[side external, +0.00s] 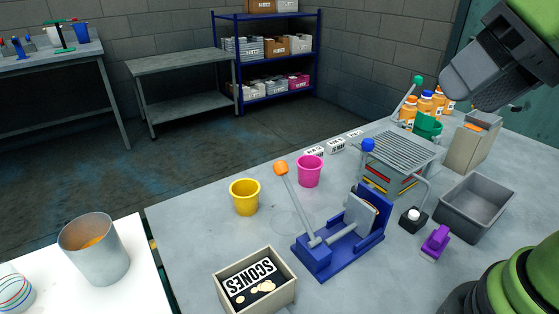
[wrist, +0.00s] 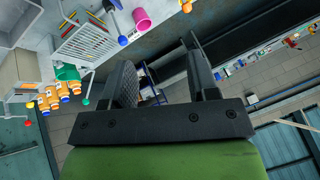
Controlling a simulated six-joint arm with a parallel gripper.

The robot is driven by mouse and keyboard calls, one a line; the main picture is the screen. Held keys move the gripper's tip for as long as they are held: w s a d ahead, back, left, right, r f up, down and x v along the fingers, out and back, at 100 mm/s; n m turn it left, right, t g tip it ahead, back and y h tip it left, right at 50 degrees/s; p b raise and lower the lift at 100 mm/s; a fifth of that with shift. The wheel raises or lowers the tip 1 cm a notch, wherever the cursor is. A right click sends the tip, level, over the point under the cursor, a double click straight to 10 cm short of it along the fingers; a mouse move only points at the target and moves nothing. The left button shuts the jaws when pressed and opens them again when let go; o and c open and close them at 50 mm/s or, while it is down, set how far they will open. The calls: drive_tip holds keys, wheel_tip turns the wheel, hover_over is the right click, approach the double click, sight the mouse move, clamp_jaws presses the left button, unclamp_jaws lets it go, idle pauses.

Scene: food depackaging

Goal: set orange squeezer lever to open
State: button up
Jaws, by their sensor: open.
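A blue press-like device (side external: 340,252) stands on the near table in the side view. Its grey lever ends in an orange knob (side external: 281,168) and leans up and left; a grey plate faces the device's raised back, with something tan behind it. A green-knobbed lever (side external: 417,81) rises near a green bowl (side external: 427,126) farther back. I cannot tell for sure which of these is the orange squeezer.
A wire rack appliance (side external: 400,150) with a blue knob, orange bottles (side external: 438,105), a grey tray (side external: 474,208), a purple item (side external: 436,242), yellow (side external: 244,197) and pink (side external: 309,171) cups, and a scones box (side external: 254,286) crowd the table. The table's left front is clearer.

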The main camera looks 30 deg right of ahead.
drive_tip(key=w+a+r+n+g, duration=0.2)
drive_tip(key=w+n, duration=0.1)
drive_tip(key=w, duration=0.6)
drive_tip(key=n+g+h, duration=0.2)
drive_tip(key=n+g, duration=0.2)
drive_tip(key=g, duration=0.1)
hover_over(281, 162)
wheel_tip(281, 162, down, 11)
drive_tip(key=shift+f, duration=0.15)
drive_tip(key=shift+t, duration=0.3)
wheel_tip(281, 162, down, 9)
drive_tip(key=shift+f, duration=0.2)
clamp_jaws()
